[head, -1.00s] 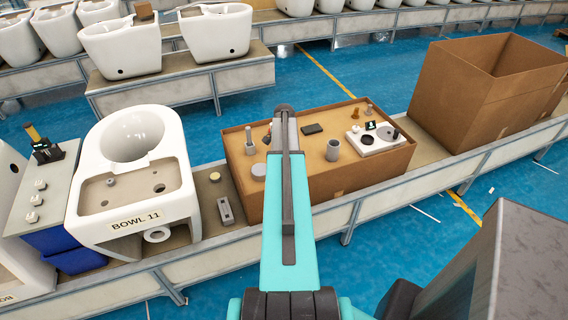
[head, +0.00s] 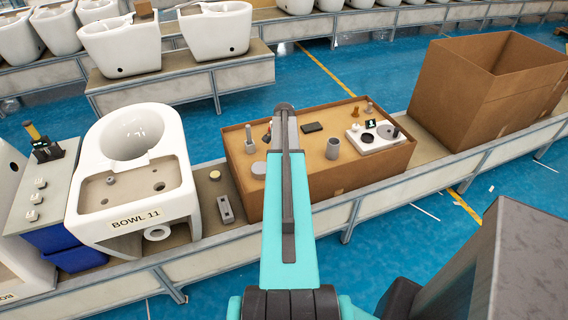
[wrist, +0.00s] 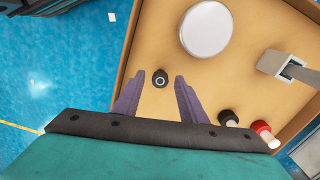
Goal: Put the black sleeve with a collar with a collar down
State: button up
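A small black sleeve (wrist: 160,78) with a pale ring around its central hole stands on the tan top of the cardboard box (wrist: 184,65) in the wrist view. My gripper (wrist: 161,80) is open, with its two purple-grey fingers on either side of the sleeve. A gap shows between the sleeve and each finger. The collar cannot be made out clearly from above. In the head view, my arm hides the gripper and the sleeve; the box (head: 340,180) shows on the conveyor.
In the wrist view, a white disc (wrist: 206,30), a metal piece (wrist: 287,66), a black-and-white cylinder (wrist: 228,118) and a red-topped one (wrist: 265,132) are nearby.

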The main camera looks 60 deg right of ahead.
notch_tip(320, 180, up, 12)
jog(key=b, duration=0.3)
dwell(0.7)
jog(key=shift+s, duration=0.1)
dwell(0.6)
